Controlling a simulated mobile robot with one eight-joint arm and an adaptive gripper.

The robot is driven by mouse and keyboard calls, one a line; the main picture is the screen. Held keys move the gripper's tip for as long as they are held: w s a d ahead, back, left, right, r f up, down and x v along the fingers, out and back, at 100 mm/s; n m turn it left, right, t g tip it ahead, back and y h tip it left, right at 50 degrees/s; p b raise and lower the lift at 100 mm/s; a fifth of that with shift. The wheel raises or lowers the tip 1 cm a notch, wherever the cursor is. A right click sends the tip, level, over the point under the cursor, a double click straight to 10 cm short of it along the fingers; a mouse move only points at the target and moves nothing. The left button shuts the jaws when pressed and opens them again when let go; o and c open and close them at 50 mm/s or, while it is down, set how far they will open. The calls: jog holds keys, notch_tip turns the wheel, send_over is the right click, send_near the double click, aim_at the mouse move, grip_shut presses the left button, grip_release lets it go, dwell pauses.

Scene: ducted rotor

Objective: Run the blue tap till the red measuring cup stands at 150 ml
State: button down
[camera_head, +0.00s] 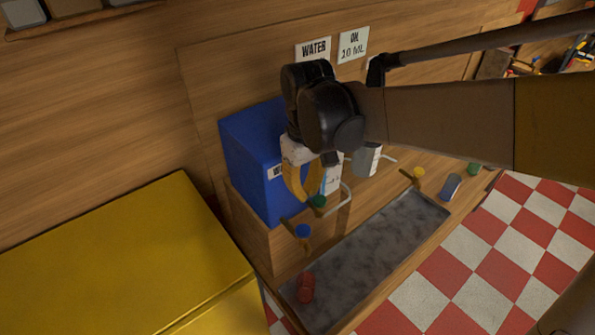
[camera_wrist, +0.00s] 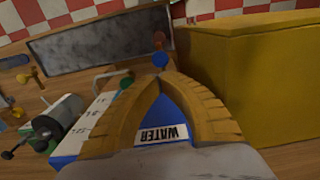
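The blue tap (camera_head: 303,231) sticks out low from the wooden stand below the blue water box (camera_head: 247,160). The red measuring cup (camera_head: 306,288) stands in the grey trough (camera_head: 365,255), near its front left end, below the blue tap. Its level cannot be read, and no stream of water can be made out. My gripper (camera_head: 307,199) is in front of the blue box, above and apart from the blue tap. In the wrist view its yellow fingers (camera_wrist: 160,80) meet at the tips with nothing between them. The blue tap (camera_wrist: 160,60) shows just beyond the fingertips, with the red cup (camera_wrist: 159,40) behind it.
A green tap (camera_head: 319,201) with a bent pipe is close beside my gripper. A yellow tap (camera_head: 418,172), a grey-blue cup (camera_head: 451,186) and a green object (camera_head: 473,169) are to the right. A big yellow box (camera_head: 120,265) fills the left front.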

aim_at(304, 230)
notch_tip(304, 230, down, 13)
jog(key=shift+f, duration=0.15)
dwell(0.4)
notch_tip(304, 230, down, 2)
jog(key=b, duration=0.2)
jog(key=shift+b, duration=0.4)
dwell(6.2)
